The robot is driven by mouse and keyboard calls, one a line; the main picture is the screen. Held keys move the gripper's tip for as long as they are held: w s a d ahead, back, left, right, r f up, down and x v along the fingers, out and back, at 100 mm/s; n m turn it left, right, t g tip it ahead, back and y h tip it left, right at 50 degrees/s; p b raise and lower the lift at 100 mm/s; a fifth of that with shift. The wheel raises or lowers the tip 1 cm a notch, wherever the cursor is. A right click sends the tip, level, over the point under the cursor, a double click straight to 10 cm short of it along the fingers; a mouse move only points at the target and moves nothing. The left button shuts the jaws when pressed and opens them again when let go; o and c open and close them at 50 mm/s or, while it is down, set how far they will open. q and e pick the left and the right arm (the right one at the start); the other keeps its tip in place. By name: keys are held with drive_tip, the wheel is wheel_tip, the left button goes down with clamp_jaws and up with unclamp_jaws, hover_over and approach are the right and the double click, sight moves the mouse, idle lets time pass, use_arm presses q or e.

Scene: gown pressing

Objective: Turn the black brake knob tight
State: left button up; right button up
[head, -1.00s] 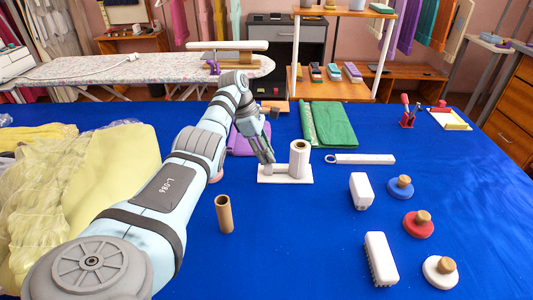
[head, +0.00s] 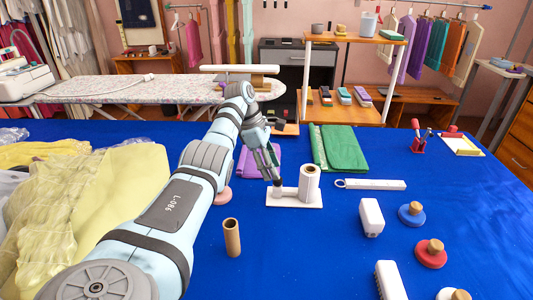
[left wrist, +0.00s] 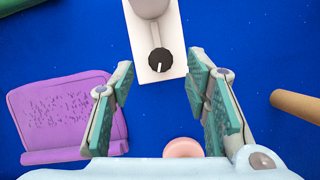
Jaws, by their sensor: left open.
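The black brake knob (left wrist: 160,60) is round with a white mark and sits on the white base plate (left wrist: 171,22) of the roll holder. In the left wrist view, the knob lies between my left fingertips (left wrist: 160,66), with clear gaps on both sides. My left gripper is open and points down at it; how high it is above the knob is hard to tell. In the head view, my left gripper (head: 273,167) is over the left end of the base plate (head: 294,205), beside the upright white roll (head: 309,184). My right gripper is not in view.
A purple folded cloth (left wrist: 65,115) lies left of my gripper. A brown tube (head: 232,238) stands in front of the holder. A white strap-like bar (head: 375,185) and a green cloth (head: 343,148) lie nearby. Blue table is bare between the tube and the white blocks.

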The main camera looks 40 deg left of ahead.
use_arm(q)
drive_tip(key=v, duration=0.8)
drive_tip(key=shift+r, duration=0.25)
